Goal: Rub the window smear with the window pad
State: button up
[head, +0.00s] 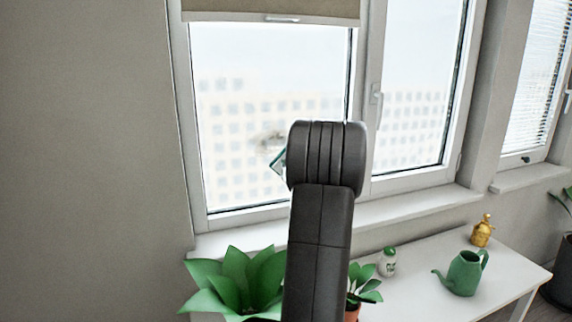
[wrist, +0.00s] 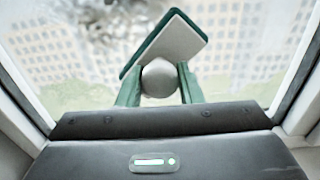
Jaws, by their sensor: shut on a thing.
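The window pad (wrist: 168,44) is white with a green edge and has a round whitish knob (wrist: 161,79). My gripper (wrist: 160,85) is shut on the knob, with a green finger on each side. The pad sits tilted in front of the window pane, and I cannot tell whether it touches the glass. In the head view a corner of the pad (head: 278,162) shows left of my arm, which hides the rest and the gripper. The window smear (head: 270,141) is a brownish-grey blotch on the left pane. In the wrist view the smear (wrist: 108,22) lies up and left of the pad.
A white table (head: 420,290) below the window holds a green watering can (head: 465,272), a golden bottle (head: 482,232) and a small white-and-green jar (head: 388,262). A leafy plant (head: 238,280) stands left of my arm. A roller blind (head: 275,8) covers the window top.

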jog(key=shift+w+d+r+p, duration=0.65)
jog(key=shift+d+r+p, duration=0.6)
jog(key=shift+d, duration=0.45)
jog(key=shift+s+a+b, duration=1.7)
jog(key=shift+a+b, duration=0.5)
jog(key=shift+a, duration=1.85)
jog(key=shift+s+a+b, duration=1.7)
jog(key=shift+a+b, duration=0.45)
jog(key=shift+a, duration=1.85)
jog(key=shift+w+d+r+p, duration=0.3)
jog(key=shift+w+d+p, duration=0.65)
jog(key=shift+d, duration=1.2)
jog(key=shift+w+d+r+p, duration=0.35)
jog(key=shift+w+d+p, duration=0.6)
jog(key=shift+d, duration=1.25)
jog(key=shift+w+d+r+p, duration=0.3)
jog(key=shift+w+d+p, duration=0.6)
jog(key=shift+d, duration=1.25)
jog(key=shift+w+d+r+p, duration=0.15)
jog(key=shift+d+r+p, duration=0.2)
jog(key=shift+r+p, duration=0.2)
jog(key=shift+w+d+r+p, duration=0.15)
jog(key=shift+d+r+p, duration=0.15)
jog(key=shift+r+p, duration=0.25)
jog(key=shift+s+a+r+b, duration=0.1)
jog(key=shift+s+a+b, duration=0.2)
jog(key=shift+a, duration=0.55)
